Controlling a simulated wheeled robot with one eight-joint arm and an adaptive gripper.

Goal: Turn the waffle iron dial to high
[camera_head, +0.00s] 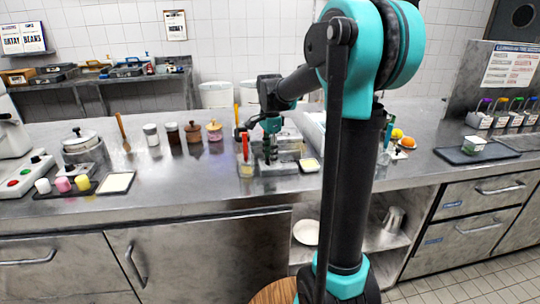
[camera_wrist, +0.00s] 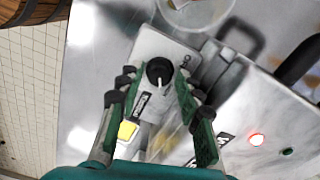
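The dial (camera_wrist: 159,71) is a round black knob with a white pointer mark, on a light grey panel (camera_wrist: 160,45) in the wrist view. I cannot read the dial's setting. My gripper (camera_wrist: 155,83) has its two green, dark-tipped fingers spread on either side of the dial, with visible gaps. Whether the tips are level with the knob is unclear. In the head view, my gripper (camera_head: 268,152) points down at the grey waffle iron (camera_head: 288,143) on the counter, and hides the dial there.
A red-topped container (camera_head: 245,150) stands left of my gripper, and a small yellow-filled dish (camera_head: 309,165) right of it. Jars (camera_head: 193,132) stand farther left. In the wrist view, a clear round container (camera_wrist: 195,12) is near the panel. The counter front (camera_head: 200,185) has bare room.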

